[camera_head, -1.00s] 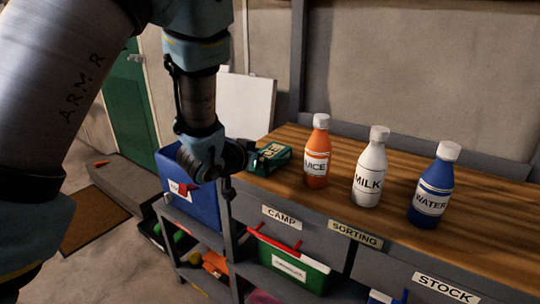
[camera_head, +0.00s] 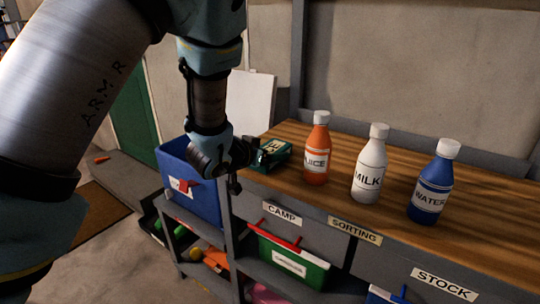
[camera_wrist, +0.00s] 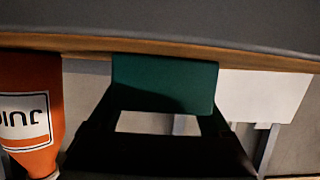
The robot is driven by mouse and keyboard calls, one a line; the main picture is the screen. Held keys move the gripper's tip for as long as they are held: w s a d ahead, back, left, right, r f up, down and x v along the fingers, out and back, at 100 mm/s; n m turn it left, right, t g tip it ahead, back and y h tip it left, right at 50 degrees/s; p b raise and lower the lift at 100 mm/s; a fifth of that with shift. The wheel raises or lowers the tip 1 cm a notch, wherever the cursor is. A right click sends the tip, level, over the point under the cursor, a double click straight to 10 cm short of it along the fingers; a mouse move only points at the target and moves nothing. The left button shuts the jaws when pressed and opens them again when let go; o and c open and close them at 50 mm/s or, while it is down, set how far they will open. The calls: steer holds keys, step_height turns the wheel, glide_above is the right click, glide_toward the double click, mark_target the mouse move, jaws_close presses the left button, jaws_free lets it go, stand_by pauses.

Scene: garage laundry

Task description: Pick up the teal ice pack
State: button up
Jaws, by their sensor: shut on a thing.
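The teal ice pack (camera_head: 275,152) is at the left end of the wooden bench top, left of the orange juice bottle. My gripper (camera_head: 259,158) reaches it from the left and is shut on it. In the wrist view the ice pack (camera_wrist: 165,82) fills the space between the dark fingers of my gripper (camera_wrist: 165,115). The fingers hide part of its lower side. I cannot tell whether it is clear of the bench top.
The juice bottle (camera_head: 317,150), milk bottle (camera_head: 370,165) and water bottle (camera_head: 432,185) stand to the right on the bench (camera_head: 480,222). A blue bin (camera_head: 195,200) is below my gripper at the left. A green-and-white box (camera_head: 290,262) sits on the shelf below.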

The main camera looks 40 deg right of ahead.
steer(key=c, duration=0.5)
steer(key=shift+o, duration=0.2)
